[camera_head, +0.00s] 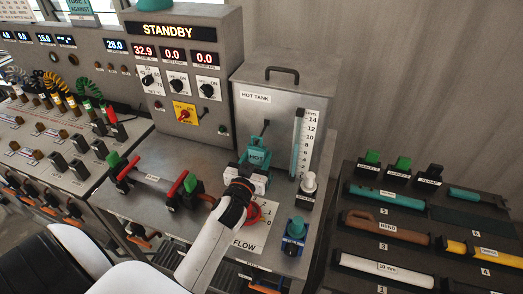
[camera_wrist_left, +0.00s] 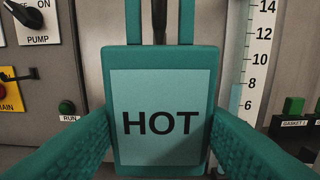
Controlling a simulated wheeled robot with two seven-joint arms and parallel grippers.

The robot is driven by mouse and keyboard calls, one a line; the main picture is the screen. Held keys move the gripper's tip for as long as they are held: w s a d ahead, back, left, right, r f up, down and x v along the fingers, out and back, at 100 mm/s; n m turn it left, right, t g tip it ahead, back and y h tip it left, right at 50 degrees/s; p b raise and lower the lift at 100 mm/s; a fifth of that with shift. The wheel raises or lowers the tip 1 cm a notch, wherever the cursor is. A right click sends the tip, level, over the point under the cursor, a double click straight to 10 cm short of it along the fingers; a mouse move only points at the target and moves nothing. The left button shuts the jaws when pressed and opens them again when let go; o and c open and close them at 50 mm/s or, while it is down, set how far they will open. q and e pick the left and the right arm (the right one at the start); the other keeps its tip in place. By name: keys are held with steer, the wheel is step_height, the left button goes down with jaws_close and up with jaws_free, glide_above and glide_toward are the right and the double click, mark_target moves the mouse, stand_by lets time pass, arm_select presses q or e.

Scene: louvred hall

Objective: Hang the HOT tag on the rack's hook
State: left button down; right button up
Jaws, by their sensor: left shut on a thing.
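The teal HOT tag (camera_head: 257,157) is upright in front of the hot tank (camera_head: 255,110). In the left wrist view the HOT tag (camera_wrist_left: 160,90) fills the middle, with two straps rising from its top. My left gripper (camera_head: 252,170) is shut on the tag, with a teal finger at each side. A dark hook (camera_head: 265,128) sticks out from the tank front, above the tag. In the wrist view the hook (camera_wrist_left: 159,18) shows between the two straps. The top of the tag's loop is out of that view, so I cannot tell whether it is around the hook. My right gripper is not in view.
A level gauge (camera_head: 299,143) stands right of the tag. Red-and-green clamps (camera_head: 180,188) sit at left. A rack of labelled parts (camera_head: 440,215) is farther right.

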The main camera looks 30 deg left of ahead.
arm_select(q)
steer(key=p+v, duration=0.1)
steer(key=v, duration=0.6)
steer(key=shift+s, duration=0.35)
steer(key=shift+d, duration=0.2)
